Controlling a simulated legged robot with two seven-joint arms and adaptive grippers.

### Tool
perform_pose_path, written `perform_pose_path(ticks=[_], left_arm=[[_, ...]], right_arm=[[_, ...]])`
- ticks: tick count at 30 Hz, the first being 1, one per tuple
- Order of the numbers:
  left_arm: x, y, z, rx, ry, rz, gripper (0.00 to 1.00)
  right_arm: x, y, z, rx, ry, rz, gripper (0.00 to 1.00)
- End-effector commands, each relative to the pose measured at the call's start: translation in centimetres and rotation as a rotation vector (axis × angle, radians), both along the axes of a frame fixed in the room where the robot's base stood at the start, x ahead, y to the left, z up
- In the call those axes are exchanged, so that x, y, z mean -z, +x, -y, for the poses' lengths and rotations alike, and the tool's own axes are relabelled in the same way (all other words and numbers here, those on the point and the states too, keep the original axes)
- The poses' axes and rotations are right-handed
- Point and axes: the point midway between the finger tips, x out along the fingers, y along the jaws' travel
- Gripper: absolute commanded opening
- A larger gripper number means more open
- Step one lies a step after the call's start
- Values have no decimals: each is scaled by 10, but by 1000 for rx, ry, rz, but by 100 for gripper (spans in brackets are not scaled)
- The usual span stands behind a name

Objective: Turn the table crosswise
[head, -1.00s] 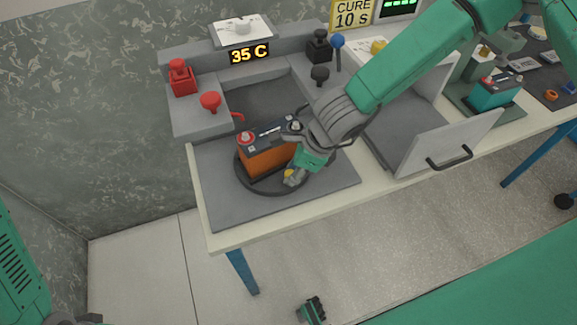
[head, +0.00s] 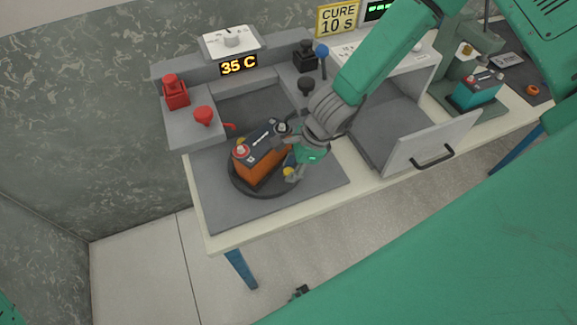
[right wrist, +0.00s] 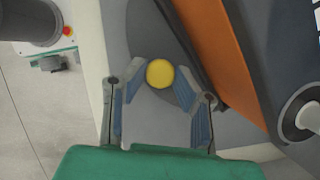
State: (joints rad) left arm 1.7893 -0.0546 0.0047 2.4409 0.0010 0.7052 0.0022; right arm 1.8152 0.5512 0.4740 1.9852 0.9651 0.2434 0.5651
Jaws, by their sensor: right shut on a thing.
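The round dark turntable (head: 238,184) sits on a grey mat on the bench. An orange battery (head: 262,162) with a dark top and a red terminal stands on it, lying diagonally across the picture. A yellow knob (head: 288,172) is at the turntable's right edge. My right gripper (head: 292,168) is shut on this knob, beside the battery. In the right wrist view the yellow knob (right wrist: 160,73) shows between the fingertips (right wrist: 162,85), with the orange battery side at the right. My left gripper is not in view.
A grey station with a 35 C display (head: 238,65), a red plunger (head: 203,116) and dark knobs stands behind the turntable. To the right are an open grey door with a handle (head: 432,143) and a teal battery (head: 477,90). The mat's front (head: 300,190) is clear.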

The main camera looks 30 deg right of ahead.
Motion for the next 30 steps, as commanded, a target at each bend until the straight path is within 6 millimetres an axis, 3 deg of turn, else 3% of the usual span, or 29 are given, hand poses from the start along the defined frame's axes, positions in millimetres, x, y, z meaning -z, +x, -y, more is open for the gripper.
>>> perform_pose_path(ticks=[1,11,12,13,23,30], left_arm=[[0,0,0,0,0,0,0],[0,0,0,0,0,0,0],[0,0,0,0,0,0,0],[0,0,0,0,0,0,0],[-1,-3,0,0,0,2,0],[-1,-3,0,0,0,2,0]], right_arm=[[-4,7,-2,-2,6,16,0],[-4,7,-3,-4,5,15,0],[-4,7,-2,-3,4,14,38],[-4,7,-2,-3,4,14,44],[-3,1,2,-2,4,7,44],[-29,0,11,-5,2,9,44]])
